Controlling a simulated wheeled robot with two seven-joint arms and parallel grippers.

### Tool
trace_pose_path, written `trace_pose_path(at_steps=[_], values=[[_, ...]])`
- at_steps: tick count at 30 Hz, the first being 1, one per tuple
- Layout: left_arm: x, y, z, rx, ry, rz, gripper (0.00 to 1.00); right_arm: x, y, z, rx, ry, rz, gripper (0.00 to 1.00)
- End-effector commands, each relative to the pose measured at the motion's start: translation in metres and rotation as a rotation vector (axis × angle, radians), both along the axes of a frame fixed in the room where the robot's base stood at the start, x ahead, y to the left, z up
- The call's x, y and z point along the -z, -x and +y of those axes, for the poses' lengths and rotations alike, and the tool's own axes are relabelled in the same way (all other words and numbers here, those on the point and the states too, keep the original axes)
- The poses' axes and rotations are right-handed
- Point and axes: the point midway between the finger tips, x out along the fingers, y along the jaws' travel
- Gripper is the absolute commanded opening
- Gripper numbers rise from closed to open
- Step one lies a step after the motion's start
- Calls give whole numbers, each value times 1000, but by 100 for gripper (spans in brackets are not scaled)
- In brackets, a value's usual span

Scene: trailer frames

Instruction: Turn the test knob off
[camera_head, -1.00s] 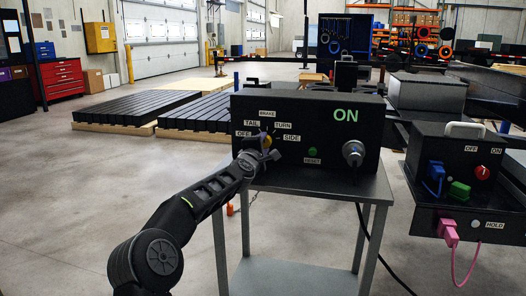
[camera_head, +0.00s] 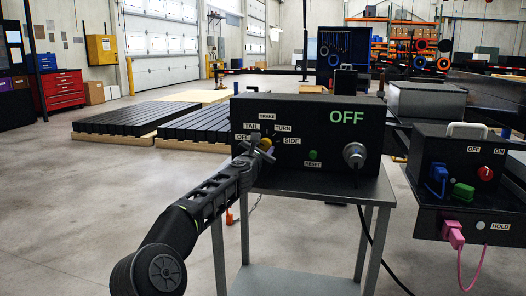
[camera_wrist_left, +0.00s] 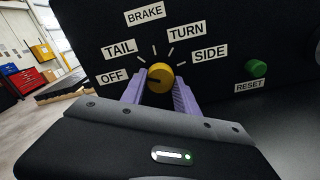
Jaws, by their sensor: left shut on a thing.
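The yellow test knob (camera_wrist_left: 160,78) sits on the front of a black test box (camera_head: 335,170), ringed by the labels OFF, TAIL, BRAKE, TURN and SIDE. In the head view the knob (camera_head: 266,144) is partly hidden by my gripper. My left gripper (camera_head: 258,148) is shut on it; in the left wrist view its purple fingers (camera_wrist_left: 159,90) are on both sides of the knob. Which label the knob points to is hard to tell. My right gripper is out of view.
A green RESET button (camera_head: 313,155) and a silver connector (camera_head: 354,154) are on the same panel. The box stands on a grey metal stand (camera_head: 325,187). At the right is another black box (camera_head: 462,150) with a red switch (camera_head: 485,173) and coloured plugs. Open floor lies at the left.

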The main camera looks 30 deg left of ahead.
Motion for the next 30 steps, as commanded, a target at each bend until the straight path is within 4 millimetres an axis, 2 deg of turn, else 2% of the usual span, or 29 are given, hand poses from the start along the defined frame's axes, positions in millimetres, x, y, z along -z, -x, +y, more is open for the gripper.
trace_pose_path(at_steps=[12, 29, 30], values=[[3, 0, 0, -1, 252, -86, 0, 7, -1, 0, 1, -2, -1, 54], [3, -1, 0, -1, 299, -102, 0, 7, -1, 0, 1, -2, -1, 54], [3, -1, 0, -1, 299, -102, 37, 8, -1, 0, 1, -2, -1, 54]])
